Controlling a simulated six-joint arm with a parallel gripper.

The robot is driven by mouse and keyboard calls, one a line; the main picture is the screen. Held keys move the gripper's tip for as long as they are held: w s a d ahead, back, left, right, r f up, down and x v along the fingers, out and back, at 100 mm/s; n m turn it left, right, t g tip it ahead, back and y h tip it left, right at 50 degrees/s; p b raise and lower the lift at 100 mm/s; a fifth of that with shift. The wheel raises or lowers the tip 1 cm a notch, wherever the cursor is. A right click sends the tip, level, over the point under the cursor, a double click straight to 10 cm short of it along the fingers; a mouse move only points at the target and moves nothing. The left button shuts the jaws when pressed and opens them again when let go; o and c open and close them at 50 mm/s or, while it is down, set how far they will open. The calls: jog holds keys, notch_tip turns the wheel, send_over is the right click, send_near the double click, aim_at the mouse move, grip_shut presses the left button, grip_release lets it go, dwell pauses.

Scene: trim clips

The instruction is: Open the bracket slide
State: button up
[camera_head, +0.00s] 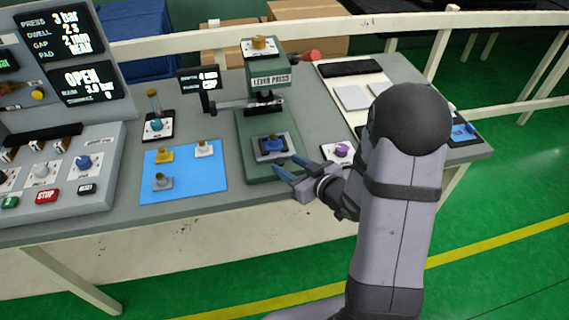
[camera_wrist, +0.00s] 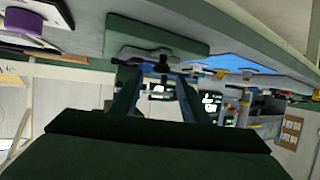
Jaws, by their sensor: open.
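The green lever press (camera_head: 262,110) stands mid-table, labelled LEVER PRESS. At its base, a grey plate (camera_head: 260,156) carries a blue part (camera_head: 272,143). I cannot tell which piece is the bracket slide. My gripper (camera_head: 289,168) is at the front right edge of the press base, its two fingers apart with nothing seen between them. In the wrist view my gripper (camera_wrist: 158,82) also shows open, with the green press base (camera_wrist: 150,33) beyond the fingertips. Contact with the press cannot be told.
A purple knob (camera_head: 341,150) sits right of the press, close to my gripper. A blue mat (camera_head: 188,183) with several small parts lies left. A control panel (camera_head: 75,170) stands far left; the screen (camera_head: 90,82) reads OPEN. A white tray (camera_head: 345,77) lies back right.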

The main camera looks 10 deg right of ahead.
jog(key=shift+p+v, duration=0.55)
jog(key=shift+v, duration=1.35)
